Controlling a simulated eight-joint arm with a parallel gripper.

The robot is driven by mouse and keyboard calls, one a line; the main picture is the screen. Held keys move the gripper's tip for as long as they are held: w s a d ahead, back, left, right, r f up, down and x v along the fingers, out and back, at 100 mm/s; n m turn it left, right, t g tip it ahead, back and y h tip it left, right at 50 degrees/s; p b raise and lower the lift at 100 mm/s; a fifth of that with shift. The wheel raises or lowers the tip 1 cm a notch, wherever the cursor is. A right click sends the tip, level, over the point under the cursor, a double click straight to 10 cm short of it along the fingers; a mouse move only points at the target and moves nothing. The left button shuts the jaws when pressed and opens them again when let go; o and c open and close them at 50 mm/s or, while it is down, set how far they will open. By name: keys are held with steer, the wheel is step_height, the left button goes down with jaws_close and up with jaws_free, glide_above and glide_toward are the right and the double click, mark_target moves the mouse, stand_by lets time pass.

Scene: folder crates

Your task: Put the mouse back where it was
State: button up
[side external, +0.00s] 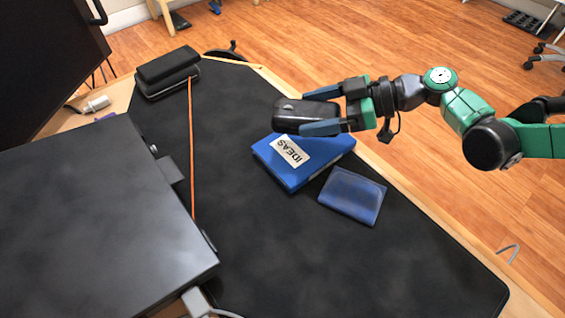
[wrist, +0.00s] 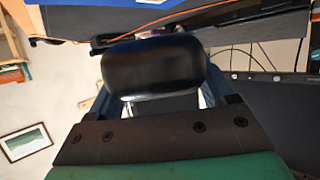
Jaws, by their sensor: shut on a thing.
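The mouse (side external: 303,113) is a black, rounded block held between the two fingers of my gripper (side external: 322,112). In the side view it appears over the far edge of a blue folder labelled IDEAS (side external: 296,164); its height above the folder is hard to tell. In the wrist view the mouse (wrist: 155,68) fills the space between the fingers of my gripper (wrist: 155,90), its near end facing the camera. The finger tips are partly hidden behind it.
A smaller blue translucent folder (side external: 352,195) lies right of the IDEAS folder on the black desk mat (side external: 320,270). A black case (side external: 167,72) stands at the far left. An orange cord (side external: 192,150) crosses the mat beside a large dark box (side external: 90,220). The mat's front is clear.

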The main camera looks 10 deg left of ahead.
mark_target(313, 144)
steer(key=shift+f, duration=2.1)
steer(key=o, duration=1.2)
steer(key=shift+f, duration=0.1)
steer(key=shift+f, duration=0.1)
steer(key=v, duration=0.6)
steer(key=shift+w, duration=0.1)
steer(key=s+d+r+m+t+h, duration=0.2)
steer(key=d+m, duration=0.4)
steer(key=d, duration=0.3)
steer(key=s+d+r+m+t+h, duration=0.2)
steer(key=s+d+r+m+h, duration=0.2)
steer(key=d, duration=0.5)
steer(key=s+d+r+m+t+h, duration=0.3)
steer(key=s+d+m+h, duration=0.1)
steer(key=d+m+h, duration=0.3)
steer(key=shift+s+d+m, duration=0.15)
steer(key=shift+d+m, duration=0.1)
steer(key=shift+d, duration=0.3)
steer(key=shift+s+d+m, duration=0.15)
steer(key=shift+d+m, duration=0.1)
steer(key=shift+d, duration=0.3)
